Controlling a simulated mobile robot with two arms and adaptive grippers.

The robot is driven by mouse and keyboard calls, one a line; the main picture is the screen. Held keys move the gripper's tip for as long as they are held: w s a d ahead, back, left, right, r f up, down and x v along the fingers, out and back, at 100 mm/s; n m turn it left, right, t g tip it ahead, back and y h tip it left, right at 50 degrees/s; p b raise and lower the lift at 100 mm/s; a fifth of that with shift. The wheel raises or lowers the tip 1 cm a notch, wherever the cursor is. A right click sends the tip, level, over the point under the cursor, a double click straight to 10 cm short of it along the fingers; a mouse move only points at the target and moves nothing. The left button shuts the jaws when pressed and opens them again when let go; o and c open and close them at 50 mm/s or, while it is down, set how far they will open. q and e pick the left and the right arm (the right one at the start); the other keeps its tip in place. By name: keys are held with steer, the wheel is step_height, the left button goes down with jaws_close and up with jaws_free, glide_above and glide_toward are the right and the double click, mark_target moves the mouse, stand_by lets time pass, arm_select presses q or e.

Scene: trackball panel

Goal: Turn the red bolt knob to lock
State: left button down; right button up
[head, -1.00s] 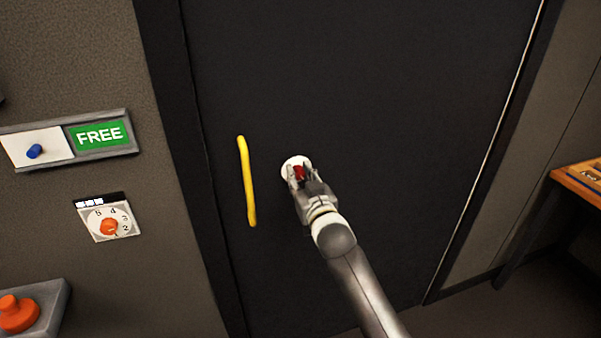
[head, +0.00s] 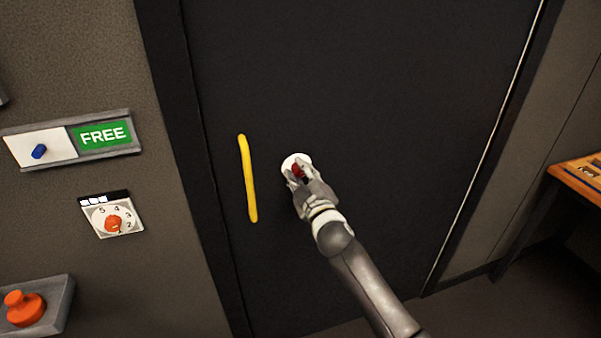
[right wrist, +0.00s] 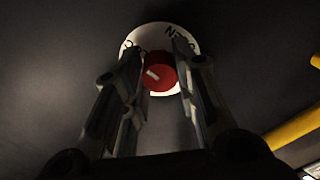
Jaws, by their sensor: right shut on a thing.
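The red bolt knob (head: 297,171) sits on a round white plate (head: 290,162) on the dark door. In the right wrist view the red knob (right wrist: 160,72) shows a white pointer mark tilted to the upper left. The white plate (right wrist: 150,36) there bears dark letters, partly hidden by the fingers. My right gripper (head: 299,177) is at the knob, its fingers shut on it from both sides; the fingers also show in the right wrist view (right wrist: 158,75). My left gripper is not in view.
A yellow handle (head: 248,180) stands upright on the door left of the knob. On the wall at left are a green FREE sign (head: 104,135) with a blue slider knob, an orange dial (head: 113,222) and an orange push button (head: 25,307). A wooden table (head: 580,182) stands at right.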

steer(key=shift+n, duration=0.4)
steer(key=o, duration=1)
steer(key=shift+o, duration=0.2)
steer(key=shift+s, duration=0.1)
steer(key=v, duration=1.2)
